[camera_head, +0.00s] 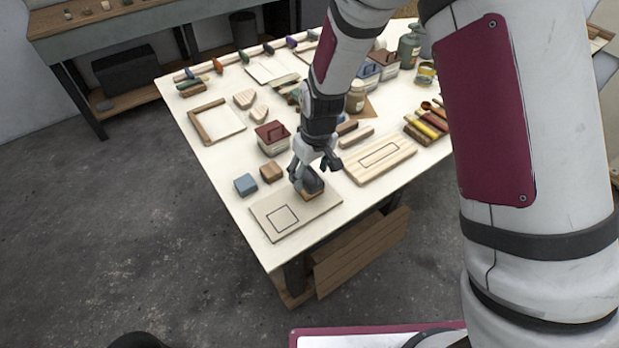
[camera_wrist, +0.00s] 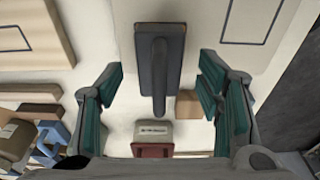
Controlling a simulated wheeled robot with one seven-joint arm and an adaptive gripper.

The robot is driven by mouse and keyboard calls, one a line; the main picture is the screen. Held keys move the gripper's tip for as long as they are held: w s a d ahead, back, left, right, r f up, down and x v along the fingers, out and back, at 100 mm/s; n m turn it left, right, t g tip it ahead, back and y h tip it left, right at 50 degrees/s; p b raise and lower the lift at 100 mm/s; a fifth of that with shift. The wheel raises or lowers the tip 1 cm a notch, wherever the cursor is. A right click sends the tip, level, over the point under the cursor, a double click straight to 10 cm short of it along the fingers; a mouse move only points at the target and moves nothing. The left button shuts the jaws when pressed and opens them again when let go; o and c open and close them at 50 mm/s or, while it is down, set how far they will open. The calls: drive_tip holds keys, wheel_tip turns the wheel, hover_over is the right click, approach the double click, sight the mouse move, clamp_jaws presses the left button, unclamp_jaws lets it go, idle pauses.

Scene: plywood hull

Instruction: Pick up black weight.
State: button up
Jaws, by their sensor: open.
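The black weight (camera_head: 313,183) is a dark grey block with a raised bar handle. It sits at the far right end of the pale board with a square outline (camera_head: 265,219), with an orange-brown edge showing under it. In the wrist view the weight (camera_wrist: 173,45) lies ahead, between the two finger lines, its handle running lengthwise toward me. My gripper (camera_head: 315,168) is just over the weight, pointing down. In the wrist view my gripper (camera_wrist: 161,80) has its green-padded fingers wide apart, with visible gaps on both sides of the handle and nothing held.
A small wooden block (camera_head: 271,172), a blue block (camera_head: 246,184) and a red-lidded box (camera_head: 273,139) stand close by on the left. A thicker outlined board (camera_head: 380,158) lies to the right. The white table's (camera_head: 224,172) near left edge is mostly clear.

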drive_tip(key=shift+w+f, duration=0.1)
drive_tip(key=shift+f, duration=0.4)
clamp_jaws()
drive_tip(key=shift+r, duration=0.1)
